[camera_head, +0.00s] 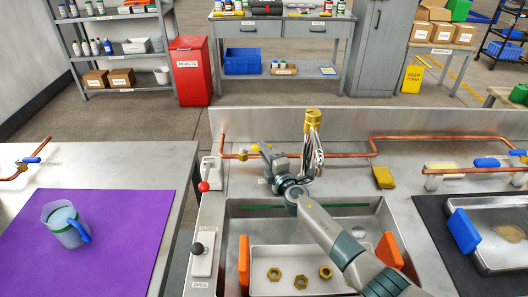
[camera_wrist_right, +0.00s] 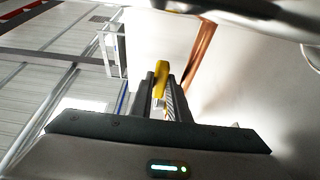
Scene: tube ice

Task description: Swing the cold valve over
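A small yellow valve handle (camera_head: 254,148) sits on the copper pipe behind the sink, at the left end. My right gripper (camera_head: 268,158) is right beside it, reaching in over the sink from the lower right. In the right wrist view the yellow handle (camera_wrist_right: 161,78) stands at the fingertips (camera_wrist_right: 158,98), in line with the gap between the fingers. Whether the fingers press on it I cannot tell. The gripper hides part of the valve and pipe. No readable label shows which valve is cold. My left gripper is not in view.
A brass-topped faucet (camera_head: 312,122) stands just right of my gripper. A red-knobbed lever (camera_head: 204,186) and a black-knobbed lever (camera_head: 198,248) are at the sink's left. Blue-handled valves (camera_head: 487,162) sit at the far right. A jug (camera_head: 66,224) stands on the purple mat (camera_head: 120,225).

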